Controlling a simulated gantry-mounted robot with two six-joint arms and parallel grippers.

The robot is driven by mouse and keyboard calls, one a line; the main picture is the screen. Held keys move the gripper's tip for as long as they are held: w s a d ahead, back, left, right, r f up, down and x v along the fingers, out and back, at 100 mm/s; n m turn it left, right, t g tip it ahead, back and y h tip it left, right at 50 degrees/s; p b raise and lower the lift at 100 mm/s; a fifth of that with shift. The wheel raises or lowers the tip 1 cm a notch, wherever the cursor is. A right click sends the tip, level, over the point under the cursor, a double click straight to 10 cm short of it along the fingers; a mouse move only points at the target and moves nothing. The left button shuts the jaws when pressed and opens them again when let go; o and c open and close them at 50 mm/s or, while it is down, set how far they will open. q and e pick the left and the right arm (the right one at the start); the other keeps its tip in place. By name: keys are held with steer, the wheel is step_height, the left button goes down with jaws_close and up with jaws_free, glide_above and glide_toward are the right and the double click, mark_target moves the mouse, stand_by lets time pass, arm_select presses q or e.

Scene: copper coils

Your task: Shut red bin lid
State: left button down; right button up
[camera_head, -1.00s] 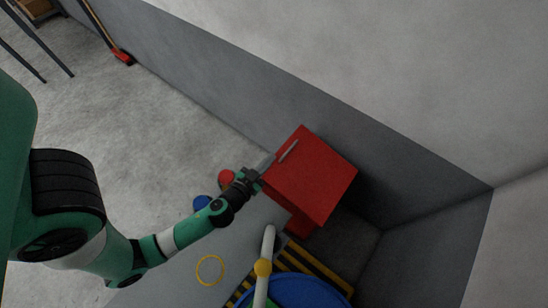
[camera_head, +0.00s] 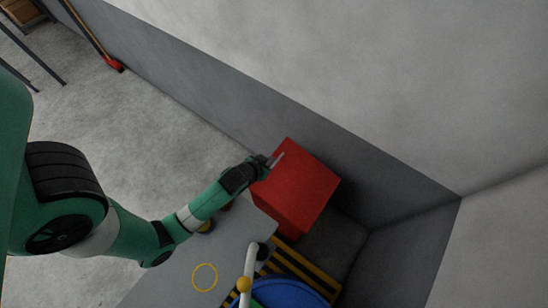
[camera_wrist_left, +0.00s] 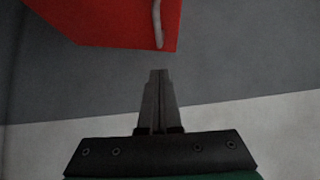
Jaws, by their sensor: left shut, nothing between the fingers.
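The red bin (camera_head: 300,195) stands against the grey wall in the head view. Its red lid has a thin grey handle (camera_head: 279,158) near the upper left edge. The lid looks flat on the bin and I see no opening, though I cannot tell if it is fully down. My left gripper (camera_head: 271,163) is shut and empty beside the handle. In the left wrist view, its closed fingertips (camera_wrist_left: 158,71) are just below the edge of the red surface (camera_wrist_left: 105,22) and apart from the handle (camera_wrist_left: 157,22) in that picture. My right gripper is not in view.
A grey surface with a yellow ring (camera_head: 205,265) lies below my left arm. A white bar with a yellow ball (camera_head: 244,285) and a blue round container (camera_head: 288,293) are near the bottom. Black-and-yellow stripes (camera_head: 301,268) lie beside the bin. The wall is close behind it.

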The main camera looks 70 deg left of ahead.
mark_target(278, 159)
arm_select(q)
steer(key=b+x, duration=0.1)
steer(key=x, duration=0.3)
steer(key=shift+f+b, duration=0.25)
steer(key=shift+b, duration=0.05)
step_height(278, 159, down, 3)
steer(key=shift+a+r+b, duration=0.1)
steer(key=shift+r+b, duration=0.15)
steer(key=shift+b, duration=0.45)
steer(key=shift+f, duration=0.5)
